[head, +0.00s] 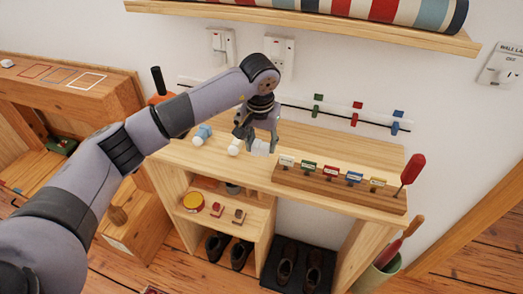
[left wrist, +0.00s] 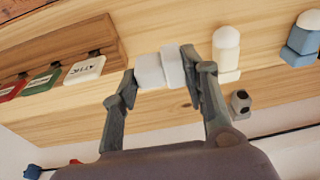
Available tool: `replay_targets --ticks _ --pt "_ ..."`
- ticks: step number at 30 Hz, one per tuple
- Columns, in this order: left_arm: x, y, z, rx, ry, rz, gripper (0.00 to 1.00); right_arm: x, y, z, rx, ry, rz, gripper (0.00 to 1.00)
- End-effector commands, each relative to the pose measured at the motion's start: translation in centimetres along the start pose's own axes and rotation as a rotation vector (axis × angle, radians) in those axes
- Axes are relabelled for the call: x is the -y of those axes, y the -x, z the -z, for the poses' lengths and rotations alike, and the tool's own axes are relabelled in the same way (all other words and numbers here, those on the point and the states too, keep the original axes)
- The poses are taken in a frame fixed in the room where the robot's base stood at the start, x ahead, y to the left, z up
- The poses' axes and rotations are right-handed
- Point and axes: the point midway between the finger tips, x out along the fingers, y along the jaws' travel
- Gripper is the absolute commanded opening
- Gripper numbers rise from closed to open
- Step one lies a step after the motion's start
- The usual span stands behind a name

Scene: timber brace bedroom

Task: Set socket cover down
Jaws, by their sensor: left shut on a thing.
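My left gripper (head: 259,140) is shut on a small white socket cover (head: 260,148) over the wooden shelf top (head: 330,150). In the left wrist view the fingers (left wrist: 160,72) hold the white, two-part cover (left wrist: 150,70) between their tips, close to the wood. I cannot tell whether the cover touches the shelf. A cream piece with a white dome (left wrist: 227,50) stands beside the gripper, and a blue one with a white dome (left wrist: 303,38) is farther along. My right gripper is not in view.
A wooden rack with coloured labelled tags (head: 330,179) and a red-handled tool (head: 412,169) stand right of the gripper. Wall sockets (head: 280,57) and a rail with coloured clips (head: 355,118) are behind. Shoes (head: 240,254) sit below. Bare shelf lies behind the rack.

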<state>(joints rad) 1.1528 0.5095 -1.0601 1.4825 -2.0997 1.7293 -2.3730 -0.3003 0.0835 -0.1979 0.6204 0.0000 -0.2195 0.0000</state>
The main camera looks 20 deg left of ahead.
Motion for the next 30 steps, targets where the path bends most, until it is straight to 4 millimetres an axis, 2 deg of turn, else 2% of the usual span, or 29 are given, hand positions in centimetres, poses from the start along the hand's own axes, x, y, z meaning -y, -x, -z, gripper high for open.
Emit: replay_targets --ticks 9,20,21,24,30 --pt "-0.2 -3.9 -0.7 0.002 -0.001 -0.001 0.14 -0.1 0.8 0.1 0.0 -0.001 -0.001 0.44" --pt "-0.1 -4.4 -0.7 0.0 -0.001 0.0 0.14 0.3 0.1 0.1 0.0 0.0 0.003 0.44" --pt "-0.1 -4.2 -0.7 0.0 -0.001 0.0 0.43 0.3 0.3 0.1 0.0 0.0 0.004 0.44" --pt "-0.1 -4.2 -0.7 0.001 -0.001 0.0 0.49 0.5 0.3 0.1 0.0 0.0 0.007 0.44" --pt "-0.1 -4.2 -0.7 0.001 -0.001 0.0 0.49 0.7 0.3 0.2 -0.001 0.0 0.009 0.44"
